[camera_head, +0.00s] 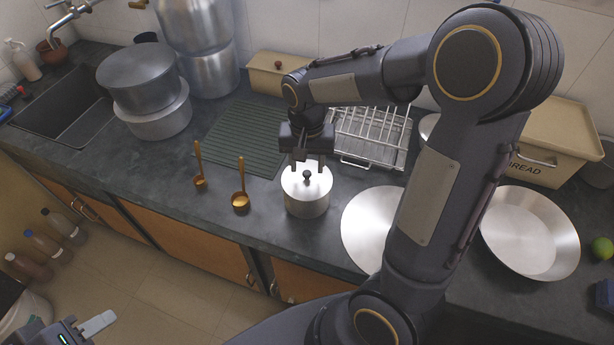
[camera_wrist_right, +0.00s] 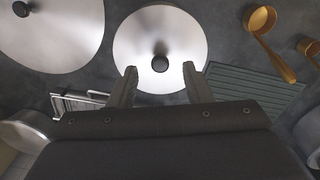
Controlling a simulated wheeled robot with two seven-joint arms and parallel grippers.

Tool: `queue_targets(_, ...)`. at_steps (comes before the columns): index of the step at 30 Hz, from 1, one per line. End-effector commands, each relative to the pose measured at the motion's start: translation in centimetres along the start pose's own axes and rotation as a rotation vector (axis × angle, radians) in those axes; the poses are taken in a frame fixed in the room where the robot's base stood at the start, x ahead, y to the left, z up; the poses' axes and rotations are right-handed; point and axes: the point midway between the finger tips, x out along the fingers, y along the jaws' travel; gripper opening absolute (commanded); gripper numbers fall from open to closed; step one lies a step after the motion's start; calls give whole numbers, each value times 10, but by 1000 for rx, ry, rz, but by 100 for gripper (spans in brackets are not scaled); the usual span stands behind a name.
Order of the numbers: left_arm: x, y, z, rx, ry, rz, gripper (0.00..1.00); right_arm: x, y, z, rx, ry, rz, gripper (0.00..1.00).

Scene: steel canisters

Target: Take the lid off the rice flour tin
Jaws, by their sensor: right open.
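The rice flour tin (camera_head: 307,206) is a small round steel canister standing on the dark counter. Its lid (camera_head: 294,183) is on it, with a dark round knob (camera_head: 307,175) in the middle. The right wrist view shows the lid (camera_wrist_right: 160,30) and knob (camera_wrist_right: 160,63) from above. My right gripper (camera_head: 308,164) is open over the tin, pointing down. My left gripper (camera_head: 92,326) is low at the lower left, away from the counter, and only partly visible.
Two copper ladles (camera_head: 241,201) lie left of the tin. A ribbed green mat (camera_head: 240,138) and wire rack (camera_head: 370,140) are behind. A steel disc (camera_head: 362,225) is close on the right, partly behind my right arm. A steel bowl (camera_head: 530,233) stands farther right.

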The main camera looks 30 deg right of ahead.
Motion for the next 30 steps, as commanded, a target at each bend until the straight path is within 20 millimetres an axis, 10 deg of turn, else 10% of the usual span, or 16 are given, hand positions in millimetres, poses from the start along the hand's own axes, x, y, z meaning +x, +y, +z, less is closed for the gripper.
queue_targets(13, 0, 0, 0, 0, 0, 0, 36, 22, 0, 0, 0, 1, -1, 43)
queue_targets(23, 0, 0, 0, 0, 0, 0, 36, 22, 0, 0, 0, 1, -1, 0)
queue_targets(30, 0, 0, 0, 0, 0, 0, 36, 22, 0, 0, 0, 1, -2, 0)
